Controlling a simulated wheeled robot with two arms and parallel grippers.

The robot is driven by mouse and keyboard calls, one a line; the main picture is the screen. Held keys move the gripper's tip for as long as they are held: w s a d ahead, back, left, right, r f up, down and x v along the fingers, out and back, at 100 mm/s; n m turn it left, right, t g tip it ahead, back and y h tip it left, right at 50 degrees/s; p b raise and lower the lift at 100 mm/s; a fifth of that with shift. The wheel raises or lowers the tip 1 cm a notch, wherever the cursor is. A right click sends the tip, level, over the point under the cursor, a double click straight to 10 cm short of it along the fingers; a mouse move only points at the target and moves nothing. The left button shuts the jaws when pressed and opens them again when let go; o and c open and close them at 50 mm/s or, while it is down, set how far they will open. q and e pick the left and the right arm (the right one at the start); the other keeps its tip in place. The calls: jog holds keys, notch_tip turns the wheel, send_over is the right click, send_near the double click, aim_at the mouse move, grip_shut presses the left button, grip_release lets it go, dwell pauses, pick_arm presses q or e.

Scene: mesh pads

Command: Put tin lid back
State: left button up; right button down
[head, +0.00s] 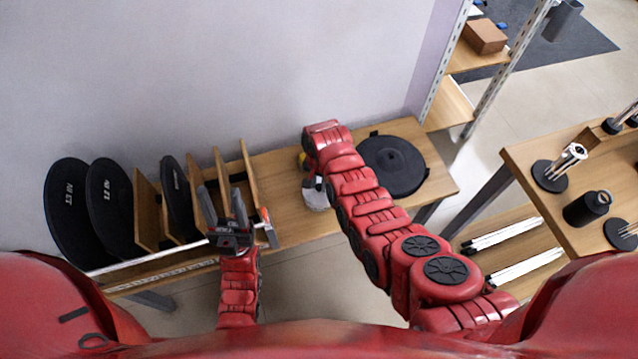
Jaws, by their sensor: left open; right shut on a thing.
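My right gripper (313,182) is mostly hidden under its own red arm, over the wooden bench (285,167). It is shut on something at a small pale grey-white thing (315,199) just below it. I cannot tell whether this pale thing is the tin, its lid or both. A bit of yellow (302,161) shows beside the arm; what it belongs to is hidden. My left gripper (222,198) is open and empty, fingers pointing up, in front of the wooden dividers.
Black discs (67,210) stand in a rack with upright wooden dividers (202,190) at the left. A large black disc (394,165) lies on the bench's right part. A second table (530,158) with stands and a black canister (587,208) is at the right.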

jog(key=shift+f, duration=0.25)
jog(key=shift+f+b, duration=0.4)
jog(key=shift+f, duration=0.05)
jog(key=c, duration=0.6)
grip_release()
jog(key=shift+r, duration=0.1)
jog(key=shift+c, duration=0.2)
